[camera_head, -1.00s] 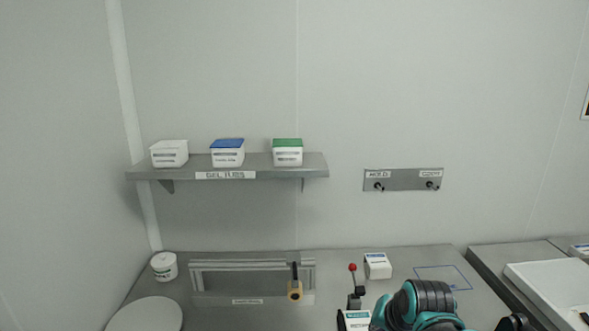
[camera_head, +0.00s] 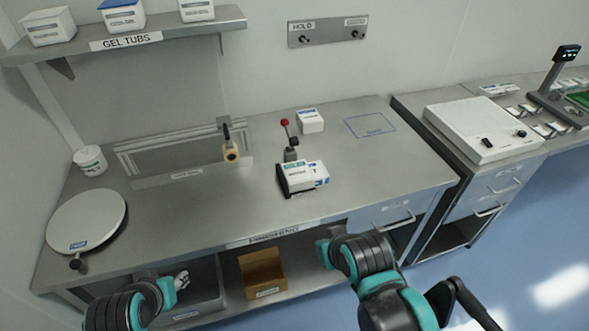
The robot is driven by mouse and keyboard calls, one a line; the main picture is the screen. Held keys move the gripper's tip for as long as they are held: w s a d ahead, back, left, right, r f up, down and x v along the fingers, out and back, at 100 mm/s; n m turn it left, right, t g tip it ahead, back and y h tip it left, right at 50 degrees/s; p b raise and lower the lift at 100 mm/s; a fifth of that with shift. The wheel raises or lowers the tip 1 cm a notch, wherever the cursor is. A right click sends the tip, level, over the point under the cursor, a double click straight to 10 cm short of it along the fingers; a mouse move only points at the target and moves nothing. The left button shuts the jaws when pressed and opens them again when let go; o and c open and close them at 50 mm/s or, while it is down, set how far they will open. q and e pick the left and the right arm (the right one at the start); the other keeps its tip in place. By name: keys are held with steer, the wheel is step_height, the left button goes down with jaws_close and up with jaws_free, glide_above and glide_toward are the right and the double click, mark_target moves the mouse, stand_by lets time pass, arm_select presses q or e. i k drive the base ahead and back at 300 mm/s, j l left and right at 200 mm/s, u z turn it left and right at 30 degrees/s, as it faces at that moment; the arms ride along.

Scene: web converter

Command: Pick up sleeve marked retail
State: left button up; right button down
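I cannot read the word retail anywhere, so I cannot tell which thing is the sleeve. A white carton-like piece with green and blue print (camera_head: 305,173) sits on the bench, with a dark part at its left side, just in front of a red-knobbed lever (camera_head: 288,140). A smaller white labelled box (camera_head: 310,121) stands behind it. Both of my teal and black arms show low in the picture, apart from these things. A black end part of my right arm (camera_head: 462,300) is at the lower right, its fingers unclear. My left gripper is not clearly visible.
The steel bench (camera_head: 225,215) has free room at its front. A round white plate (camera_head: 88,220) and a tub (camera_head: 90,160) are at left. A cardboard bin (camera_head: 262,272) is underneath. A shelf (camera_head: 180,32) holds gel tubs. A white device (camera_head: 485,132) stands right.

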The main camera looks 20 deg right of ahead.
mark_target(299, 175)
steer(key=l+u, duration=0.2)
steer(key=l, duration=3.4)
steer(key=i, duration=0.1)
